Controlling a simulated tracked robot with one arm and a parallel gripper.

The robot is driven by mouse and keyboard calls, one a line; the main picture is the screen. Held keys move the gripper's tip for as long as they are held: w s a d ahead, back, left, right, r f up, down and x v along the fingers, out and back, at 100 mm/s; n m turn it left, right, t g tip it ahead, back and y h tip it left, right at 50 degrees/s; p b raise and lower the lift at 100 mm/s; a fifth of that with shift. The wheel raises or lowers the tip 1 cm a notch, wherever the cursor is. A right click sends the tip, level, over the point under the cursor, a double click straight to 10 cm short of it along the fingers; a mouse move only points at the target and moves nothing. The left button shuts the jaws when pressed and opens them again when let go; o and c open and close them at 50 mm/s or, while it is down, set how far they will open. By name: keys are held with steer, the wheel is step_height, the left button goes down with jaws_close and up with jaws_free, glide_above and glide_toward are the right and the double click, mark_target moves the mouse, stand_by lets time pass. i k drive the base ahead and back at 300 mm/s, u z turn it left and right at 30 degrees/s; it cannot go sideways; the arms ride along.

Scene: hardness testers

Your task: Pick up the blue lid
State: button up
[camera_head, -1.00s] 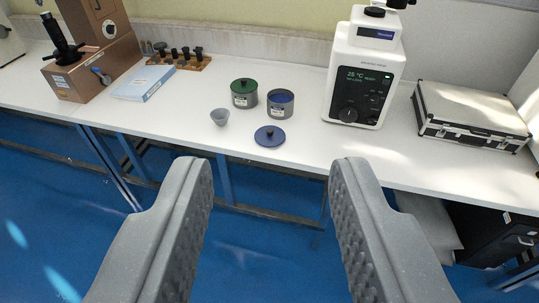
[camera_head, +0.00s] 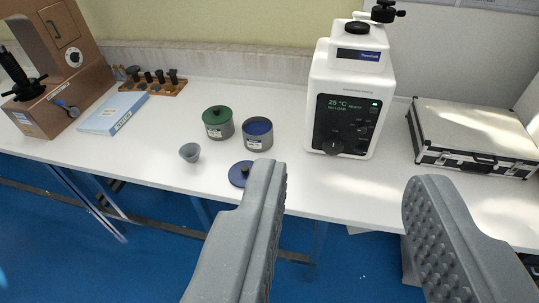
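The blue lid (camera_head: 238,175) lies flat on the white bench near its front edge. The left finger of my gripper covers its right part in this view. My gripper (camera_head: 342,190) is open, with nothing between its fingers, and is in front of the bench. An open grey can with a blue inside (camera_head: 257,137) stands just behind the lid.
A small grey cup (camera_head: 190,152) stands left of the blue lid. A white tester with a display (camera_head: 348,95) stands to the right, then a silver case (camera_head: 470,130). A blue-white box (camera_head: 113,113), a rack of dark tools (camera_head: 150,85) and a brown machine (camera_head: 55,70) are on the left.

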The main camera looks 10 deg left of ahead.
mark_target(238, 174)
steer(key=u, duration=0.25)
steer(key=i, duration=1.3)
steer(key=u, duration=0.75)
